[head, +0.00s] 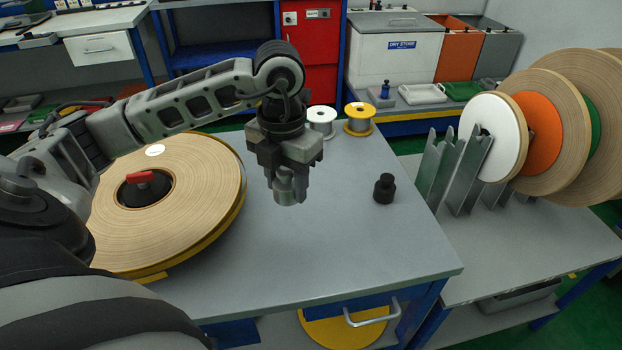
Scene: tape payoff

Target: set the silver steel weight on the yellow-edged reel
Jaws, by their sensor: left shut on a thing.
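My left gripper (287,168) points down above the middle of the grey table and is shut on the silver steel weight (287,190). The weight hangs below the fingers and appears clear of the tabletop; its upper part is hidden by the gripper. The yellow-edged reel (215,205) lies flat at the left of the table, wound with tan tape. It has a dark hub with a red handle (148,182) and a white round label near its far edge. My left arm passes over part of the reel. My right gripper is not in view.
A black weight (384,188) stands on the table (340,245) to the right of my gripper. A white-silver spool (321,121) and a yellow spool (359,118) stand at the back edge. A rack (468,172) with several upright reels is at the right. The table front is clear.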

